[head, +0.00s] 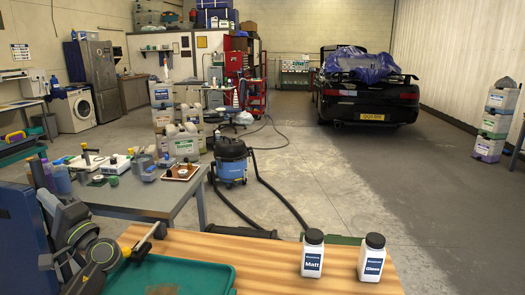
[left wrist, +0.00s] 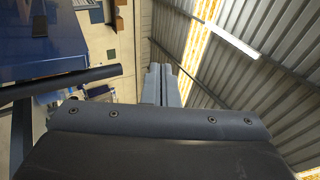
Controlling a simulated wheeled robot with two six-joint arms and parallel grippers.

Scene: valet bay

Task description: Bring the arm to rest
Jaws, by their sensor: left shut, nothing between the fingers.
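My left arm comes in at the lower left of the head view, folded close to my body. Its gripper (head: 157,232) is above the back left edge of the wooden table, near the green tray. In the left wrist view, the two grey fingers (left wrist: 161,72) lie together with nothing between them, against a background of roof and wall. My right arm and gripper are not in view.
A green tray (head: 222,278) lies on the wooden table (head: 280,255). Two white bottles, Matt (head: 313,258) and Gloss (head: 372,262), stand to its right. A cluttered grey table (head: 165,199) is behind. A blue vacuum (head: 231,166) and black car (head: 368,105) stand beyond.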

